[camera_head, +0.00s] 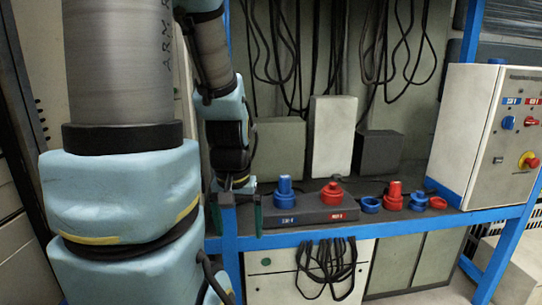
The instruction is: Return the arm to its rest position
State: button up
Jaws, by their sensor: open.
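My arm, pale blue and grey, fills the left of the head camera view. My gripper (237,222) hangs at the left end of the blue-edged shelf, pointing down. Its two dark green fingers are apart with no object visible between them. The blue shelf post shows behind the fingers. To its right, a dark grey block (309,214) carries a blue fitting (284,195) and a red fitting (332,195), both upright. The gripper is just left of this block; whether it touches anything cannot be told.
Right of the block stand a blue ring (370,205), a red fitting (393,198), a blue fitting (418,202) and a red ring (438,203). A control box (487,140) stands at the shelf's right end. Black cables (327,262) hang below the shelf's front edge; others hang behind.

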notch_tip(320, 180, up, 18)
jog(key=p, duration=1.6)
jog(key=shift+w+r, duration=0.15)
jog(key=shift+w, duration=0.15)
